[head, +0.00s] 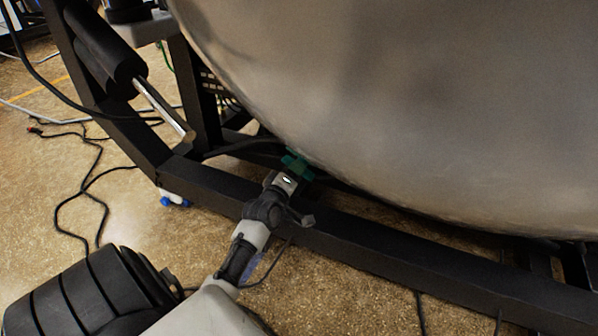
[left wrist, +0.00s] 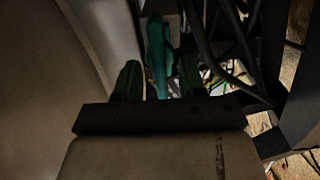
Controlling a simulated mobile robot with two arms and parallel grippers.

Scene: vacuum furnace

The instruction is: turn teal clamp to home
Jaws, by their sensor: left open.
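The teal clamp (left wrist: 157,45) stands upright in the left wrist view, beside the curved metal vessel wall. In the head view, a small teal-green patch (head: 297,163) shows under the vessel's lower edge at my gripper's tip; I cannot tell clamp from fingers there. My left gripper (left wrist: 159,80) is open, with one dark green finger on each side of the clamp's lower part. Whether the fingers touch it is not clear. In the head view my left gripper (head: 293,172) reaches in from below. The clamp's base is hidden behind the gripper body. My right gripper is not in view.
The large grey vessel (head: 400,90) fills the upper right and hangs close over the gripper. A black frame beam (head: 400,255) runs below it. A strut with a shiny rod (head: 163,108) stands at left. Loose cables (head: 85,190) lie on the speckled floor.

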